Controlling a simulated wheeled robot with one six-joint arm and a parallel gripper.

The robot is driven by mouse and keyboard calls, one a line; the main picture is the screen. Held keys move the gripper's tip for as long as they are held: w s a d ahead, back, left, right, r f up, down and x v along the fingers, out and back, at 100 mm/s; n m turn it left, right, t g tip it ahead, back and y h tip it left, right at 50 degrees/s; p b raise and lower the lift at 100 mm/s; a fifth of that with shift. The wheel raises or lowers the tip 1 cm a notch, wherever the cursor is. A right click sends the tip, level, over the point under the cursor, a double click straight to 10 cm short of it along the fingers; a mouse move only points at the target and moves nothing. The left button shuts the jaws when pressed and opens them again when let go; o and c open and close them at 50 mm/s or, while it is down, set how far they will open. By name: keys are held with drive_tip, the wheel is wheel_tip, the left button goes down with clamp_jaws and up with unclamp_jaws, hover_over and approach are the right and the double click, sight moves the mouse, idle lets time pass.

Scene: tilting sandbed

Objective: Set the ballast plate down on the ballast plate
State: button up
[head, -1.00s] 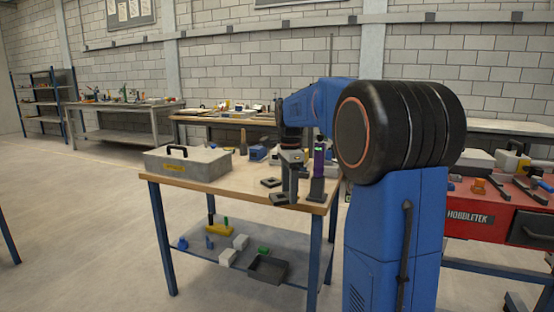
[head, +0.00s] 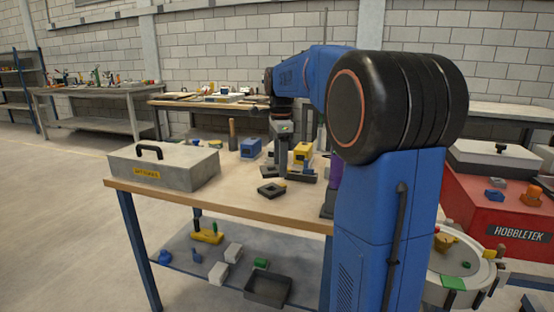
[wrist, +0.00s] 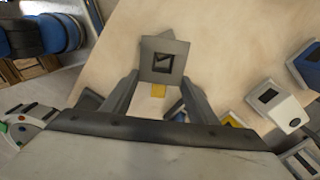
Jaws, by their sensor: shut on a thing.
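My gripper (wrist: 160,82) is shut on a grey square ballast plate (wrist: 163,45) with a square hole, held at its fingertips in the wrist view. Through the hole a dark shape with a pale patch shows, perhaps the other ballast plate; most of it is hidden. In the head view my gripper (head: 284,172) points down over the wooden table. A dark square plate (head: 266,193) shows low beside its fingertips. I cannot tell there which plate this is, or whether the two touch.
A grey battery case (head: 185,170) stands on the table's left. A blue block (head: 250,147) and a yellow box (head: 302,152) stand behind. In the wrist view a white block (wrist: 279,103) lies right.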

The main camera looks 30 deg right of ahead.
sight(280, 188)
drive_tip(key=shift+a, duration=0.1)
idle(0.3)
drive_tip(key=shift+f, duration=2.15)
drive_tip(key=shift+f, duration=0.5)
drive_tip(key=o, duration=1.6)
drive_tip(key=shift+o, duration=0.2)
drive_tip(key=shift+r, duration=4)
